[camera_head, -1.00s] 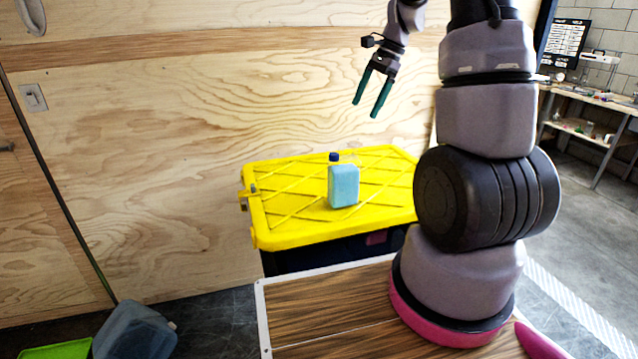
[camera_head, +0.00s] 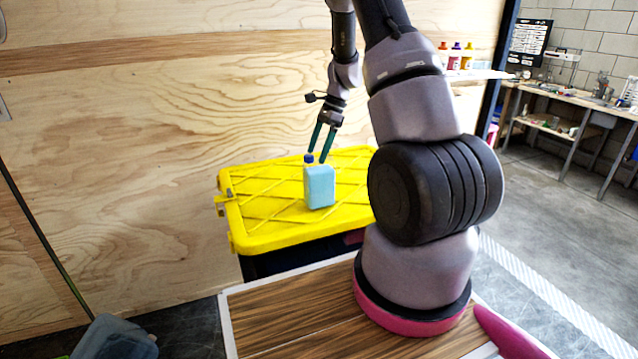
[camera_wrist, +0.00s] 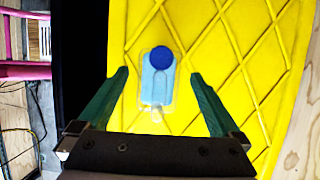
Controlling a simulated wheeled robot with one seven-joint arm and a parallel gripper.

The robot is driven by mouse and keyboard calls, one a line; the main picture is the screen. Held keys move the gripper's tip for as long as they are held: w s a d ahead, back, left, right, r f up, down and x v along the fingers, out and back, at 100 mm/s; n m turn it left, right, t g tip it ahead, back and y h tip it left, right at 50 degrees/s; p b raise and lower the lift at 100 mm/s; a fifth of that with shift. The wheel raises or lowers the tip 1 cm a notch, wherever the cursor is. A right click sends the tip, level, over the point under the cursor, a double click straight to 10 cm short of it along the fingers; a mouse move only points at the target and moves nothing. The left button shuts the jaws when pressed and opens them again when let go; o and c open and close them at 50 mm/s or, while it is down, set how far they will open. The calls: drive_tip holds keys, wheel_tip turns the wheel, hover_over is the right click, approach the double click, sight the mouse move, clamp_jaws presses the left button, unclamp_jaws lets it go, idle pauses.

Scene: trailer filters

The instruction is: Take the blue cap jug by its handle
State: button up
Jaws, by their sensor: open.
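The blue cap jug (camera_head: 319,187) is light blue and stands upright on the yellow lid of a bin. Its dark blue cap (camera_head: 309,159) is at the upper left of the jug. In the wrist view the jug (camera_wrist: 157,88) is seen from above, with its cap (camera_wrist: 161,59) toward the far end. My gripper (camera_head: 319,158) is open and empty, pointing down, and shows just above or behind the jug in the head view. In the wrist view the green fingers of my gripper (camera_wrist: 160,85) lie to either side of the jug, apart from it. The handle is hard to make out.
The yellow lid (camera_head: 262,217) has raised diagonal ribs and is otherwise clear. A plywood wall (camera_head: 130,150) stands behind it. A shelf at the back right holds several bottles (camera_head: 455,58). A translucent container (camera_head: 115,338) is at the bottom left.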

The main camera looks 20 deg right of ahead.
sight(319, 176)
drive_tip(key=shift+x, duration=1.4)
clamp_jaws()
drive_tip(key=shift+r, duration=0.1)
